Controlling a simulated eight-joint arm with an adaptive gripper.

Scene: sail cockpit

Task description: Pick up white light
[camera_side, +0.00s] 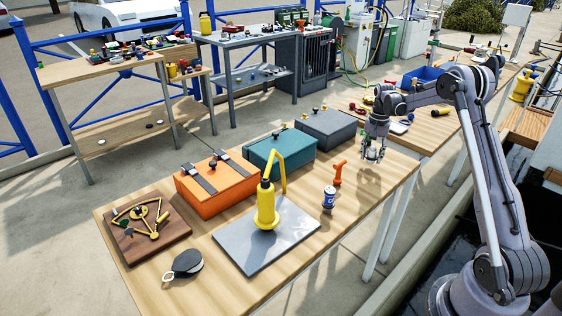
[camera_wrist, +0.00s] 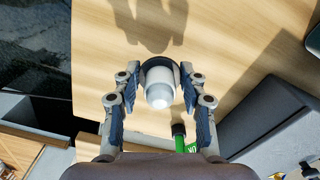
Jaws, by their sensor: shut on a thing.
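The white light (camera_wrist: 160,92), a white rounded body with a dark ring at its far end, sits between the fingers of my gripper (camera_wrist: 160,76) in the wrist view. The fingers are shut on its sides. In the side view my gripper (camera_side: 373,152) is above the right end of the wooden table (camera_side: 350,205), with its shadow on the wood below. The light is too small there to make out clearly. The gap under it cannot be judged exactly.
A grey case (camera_side: 326,128) stands left of my gripper, with teal (camera_side: 281,150) and orange (camera_side: 216,184) cases beyond. An orange-red tool (camera_side: 338,173) and a blue can (camera_side: 328,198) stand nearby. A green labelled object (camera_wrist: 186,142) shows near my gripper. The table's right edge is close.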

